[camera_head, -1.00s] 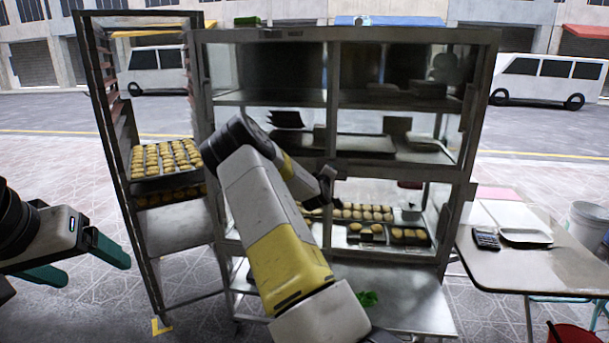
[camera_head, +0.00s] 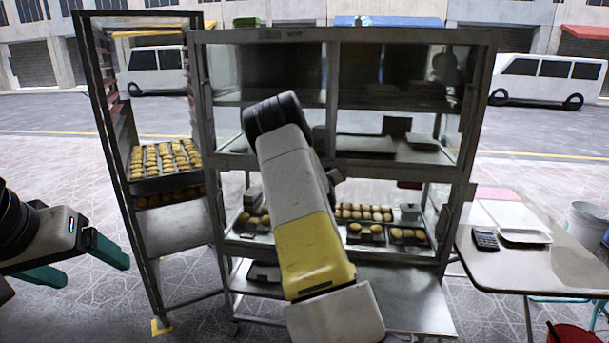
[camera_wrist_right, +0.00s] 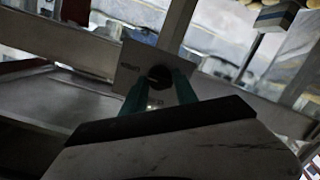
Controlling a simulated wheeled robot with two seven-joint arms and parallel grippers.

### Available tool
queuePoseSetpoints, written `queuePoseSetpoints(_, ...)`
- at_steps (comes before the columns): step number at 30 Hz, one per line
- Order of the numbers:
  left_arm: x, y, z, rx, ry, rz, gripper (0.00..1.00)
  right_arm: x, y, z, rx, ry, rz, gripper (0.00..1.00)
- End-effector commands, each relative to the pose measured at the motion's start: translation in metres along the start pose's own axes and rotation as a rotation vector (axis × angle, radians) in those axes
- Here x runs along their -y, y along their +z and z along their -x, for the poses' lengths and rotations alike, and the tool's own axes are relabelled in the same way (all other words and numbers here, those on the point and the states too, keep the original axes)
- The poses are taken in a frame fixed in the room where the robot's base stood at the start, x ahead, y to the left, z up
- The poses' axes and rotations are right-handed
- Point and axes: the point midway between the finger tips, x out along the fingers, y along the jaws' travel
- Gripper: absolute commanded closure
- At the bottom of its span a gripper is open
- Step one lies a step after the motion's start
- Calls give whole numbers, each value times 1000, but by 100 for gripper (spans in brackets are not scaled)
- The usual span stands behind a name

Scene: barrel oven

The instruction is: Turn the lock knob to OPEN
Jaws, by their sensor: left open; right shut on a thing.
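The lock knob (camera_wrist_right: 159,76) is a small dark round knob on a pale plate (camera_wrist_right: 133,66) in the right wrist view. The plate carries small lettering that is too blurred to read. My right gripper (camera_wrist_right: 160,92) has its teal fingers shut on the knob. In the head view my right arm reaches up to the glass-fronted cabinet (camera_head: 334,35), and the arm hides the knob and the gripper's fingers. My left gripper (camera_head: 80,262) is open and empty at the left edge of the head view, well away from the cabinet.
A tall tray rack (camera_head: 135,220) with a tray of buns (camera_head: 165,158) stands left of the cabinet. A folding table (camera_head: 540,262) with a calculator (camera_head: 485,240) and a white tray (camera_head: 524,235) stands at right. Inside the cabinet are trays of buns (camera_head: 365,212).

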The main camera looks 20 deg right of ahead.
Motion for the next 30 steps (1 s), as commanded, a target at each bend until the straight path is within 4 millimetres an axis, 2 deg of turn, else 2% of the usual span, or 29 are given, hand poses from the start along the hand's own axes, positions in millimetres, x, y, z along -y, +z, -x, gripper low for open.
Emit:
queuePoseSetpoints(9,0,0,0,0,0,0,23,-2,0,0,0,4,-3,100)
queuePoseSetpoints(10,0,0,0,0,0,0,23,-2,0,0,0,3,-3,59)
queuePoseSetpoints(12,0,0,0,0,0,0,23,-2,0,0,0,3,-2,46)
queuePoseSetpoints(23,0,0,0,0,0,0,23,-1,0,3,1,1,-2,45)
queuePoseSetpoints(26,0,0,0,0,0,0,23,0,0,14,1,0,-3,45)
queuePoseSetpoints(30,0,0,0,0,0,0,23,0,0,38,1,0,-3,45)
